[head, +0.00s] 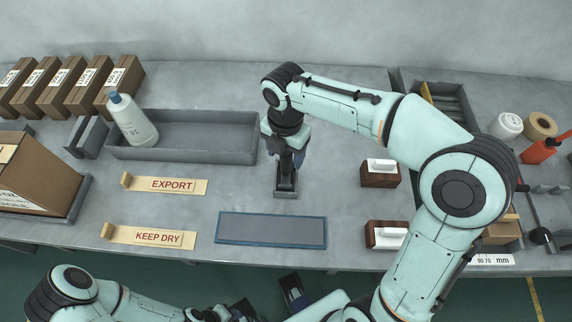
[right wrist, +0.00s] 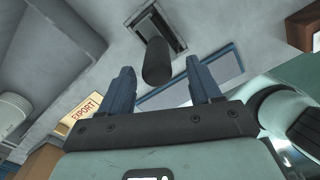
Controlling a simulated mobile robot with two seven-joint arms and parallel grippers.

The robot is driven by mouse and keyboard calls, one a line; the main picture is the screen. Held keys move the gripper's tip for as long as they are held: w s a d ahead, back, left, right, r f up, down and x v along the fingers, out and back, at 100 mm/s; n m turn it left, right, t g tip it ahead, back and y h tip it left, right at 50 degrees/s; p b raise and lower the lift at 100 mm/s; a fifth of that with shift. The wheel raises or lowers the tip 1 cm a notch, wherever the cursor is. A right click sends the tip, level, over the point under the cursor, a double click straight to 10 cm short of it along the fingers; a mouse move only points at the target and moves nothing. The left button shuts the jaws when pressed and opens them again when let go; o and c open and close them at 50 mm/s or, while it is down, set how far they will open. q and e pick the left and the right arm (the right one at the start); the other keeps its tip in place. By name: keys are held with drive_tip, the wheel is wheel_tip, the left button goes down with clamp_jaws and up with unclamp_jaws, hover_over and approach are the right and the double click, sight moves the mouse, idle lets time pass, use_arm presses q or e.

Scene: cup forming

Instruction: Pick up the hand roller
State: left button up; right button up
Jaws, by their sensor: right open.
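The hand roller shows in the right wrist view as a dark cylindrical handle (right wrist: 156,62) rising from a small grey holder (right wrist: 178,44). In the head view its dark body (head: 286,181) sits in the holder (head: 286,194), partly hidden under my right gripper (head: 289,158). My right gripper, also in the right wrist view (right wrist: 160,68), is open and points down. The handle appears between its two blue-grey fingers, with a gap on each side. My left arm lies low at the bottom edge of the head view; its jaw state is unclear.
A grey tray (head: 185,151) with a white bottle (head: 132,122) is left of the holder. A blue-edged mat (head: 270,229) lies in front. EXPORT (head: 165,184) and KEEP DRY (head: 148,236) strips lie left. Two brown blocks with white tops (head: 380,173) (head: 386,235) stand right.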

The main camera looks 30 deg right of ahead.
drive_tip(key=f, duration=0.3)
drive_tip(key=shift+w+d+f, duration=0.15)
drive_tip(key=shift+w+f, duration=0.05)
drive_tip(key=shift+f, duration=0.1)
use_arm(q)
drive_tip(key=shift+f, duration=0.3)
use_arm(e)
clamp_jaws()
drive_tip(key=shift+r, duration=0.1)
use_arm(q)
drive_tip(key=r+p, duration=0.1)
drive_tip(key=w+r+p, duration=0.1)
drive_tip(key=r, duration=0.1)
drive_tip(key=r+p, duration=0.1)
drive_tip(key=p, duration=0.1)
drive_tip(key=shift+w+r, duration=0.25)
drive_tip(key=shift+r, duration=0.15)
use_arm(e)
wheel_tip(320, 180, up, 20)
